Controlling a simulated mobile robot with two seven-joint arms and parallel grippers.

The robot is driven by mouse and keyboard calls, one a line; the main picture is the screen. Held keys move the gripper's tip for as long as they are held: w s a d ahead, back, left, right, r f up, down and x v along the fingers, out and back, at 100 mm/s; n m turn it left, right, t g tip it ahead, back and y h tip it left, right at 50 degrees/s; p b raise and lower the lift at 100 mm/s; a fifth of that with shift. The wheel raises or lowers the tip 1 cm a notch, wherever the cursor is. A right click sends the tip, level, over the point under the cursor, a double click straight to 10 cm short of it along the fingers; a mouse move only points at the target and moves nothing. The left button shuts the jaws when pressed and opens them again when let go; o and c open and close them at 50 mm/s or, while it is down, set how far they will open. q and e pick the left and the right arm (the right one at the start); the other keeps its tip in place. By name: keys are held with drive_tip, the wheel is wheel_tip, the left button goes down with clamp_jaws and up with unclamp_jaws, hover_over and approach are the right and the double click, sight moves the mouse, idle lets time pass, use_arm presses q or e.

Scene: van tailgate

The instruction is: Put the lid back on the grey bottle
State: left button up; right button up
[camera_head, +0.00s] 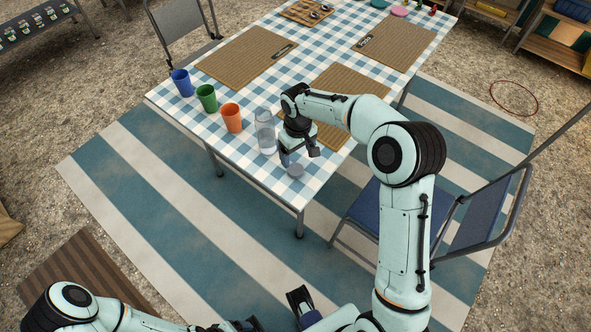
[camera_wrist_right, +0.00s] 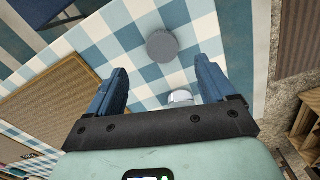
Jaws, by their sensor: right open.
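The grey bottle (camera_head: 265,131) stands upright and clear-looking on the checked table, left of my right gripper. The lid (camera_head: 295,170), a flat grey disc, lies on the cloth near the table's front corner. It also shows in the right wrist view (camera_wrist_right: 162,46), beyond the fingertips and roughly between their lines. My right gripper (camera_head: 298,154) is open and empty, pointing down just above the lid. In the wrist view a pale glassy piece (camera_wrist_right: 180,97), apparently part of the bottle, shows between the fingers, partly hidden by the gripper body. My left gripper is cut off at the bottom edge; its jaws are unclear.
Orange (camera_head: 231,118), green (camera_head: 206,98) and blue (camera_head: 182,83) cups stand in a row left of the bottle. A woven placemat (camera_head: 335,88) lies behind my right gripper. A blue chair (camera_head: 372,217) stands by the table's right side. Cloth around the lid is clear.

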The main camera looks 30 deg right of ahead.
sight(296, 170)
drive_tip(key=shift+f, duration=1.4)
drive_tip(key=f, duration=0.5)
drive_tip(key=shift+w+a+f, duration=0.15)
drive_tip(key=shift+w, duration=0.05)
drive_tip(key=c, duration=1.1)
